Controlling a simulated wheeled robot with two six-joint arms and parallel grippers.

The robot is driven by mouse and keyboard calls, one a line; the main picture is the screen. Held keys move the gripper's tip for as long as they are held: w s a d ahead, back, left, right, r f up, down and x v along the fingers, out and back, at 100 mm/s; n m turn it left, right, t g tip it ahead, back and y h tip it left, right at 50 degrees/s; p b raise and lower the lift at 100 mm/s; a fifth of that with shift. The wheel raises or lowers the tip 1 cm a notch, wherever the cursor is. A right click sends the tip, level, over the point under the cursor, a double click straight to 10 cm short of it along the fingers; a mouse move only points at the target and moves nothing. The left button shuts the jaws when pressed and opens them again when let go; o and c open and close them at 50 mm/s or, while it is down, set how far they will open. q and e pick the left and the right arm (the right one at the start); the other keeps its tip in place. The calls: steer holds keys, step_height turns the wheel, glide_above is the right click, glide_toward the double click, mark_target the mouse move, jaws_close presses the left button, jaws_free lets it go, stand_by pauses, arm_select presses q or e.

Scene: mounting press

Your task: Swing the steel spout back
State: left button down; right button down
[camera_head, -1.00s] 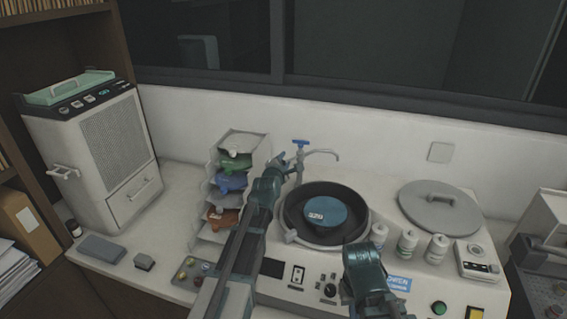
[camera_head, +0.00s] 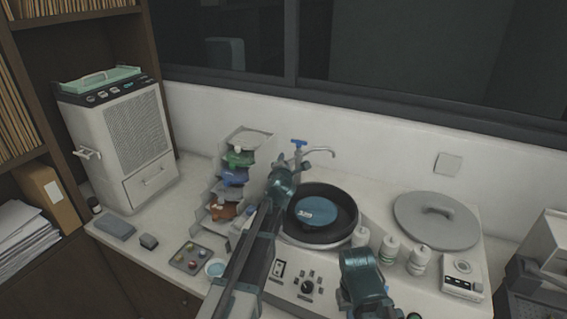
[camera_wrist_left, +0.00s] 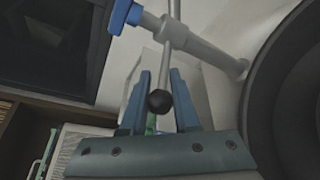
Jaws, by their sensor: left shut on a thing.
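The steel spout (camera_head: 325,151) curves out to the right from a steel post with a blue tap handle (camera_head: 299,143), behind the round press bowl (camera_head: 289,223). In the left wrist view the blue handle (camera_wrist_left: 124,13) is at the top. A thin steel rod (camera_wrist_left: 166,62) with a black ball end crosses the post there. My left gripper (camera_head: 283,166) is beside the post's left side. In the wrist view its blue fingers (camera_wrist_left: 160,98) are shut on the rod near the ball. My right arm's teal end is at the lower middle; its fingertips are hidden.
A blue disc (camera_head: 328,209) lies in the bowl. A grey lid (camera_head: 408,232) lies to the right, with white bottles (camera_head: 389,250) in front. A rack of coloured trays (camera_head: 222,196) stands left of my left gripper. The wall is close behind.

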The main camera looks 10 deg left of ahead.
stand_by(0.4)
arm_select(q)
steer(key=c, duration=0.7)
jaws_free()
steer(key=shift+o, duration=0.2)
steer(key=p+v, duration=0.3)
steer(key=v, duration=1.1)
steer(key=shift+w, duration=0.1)
steer(key=shift+c, duration=0.2)
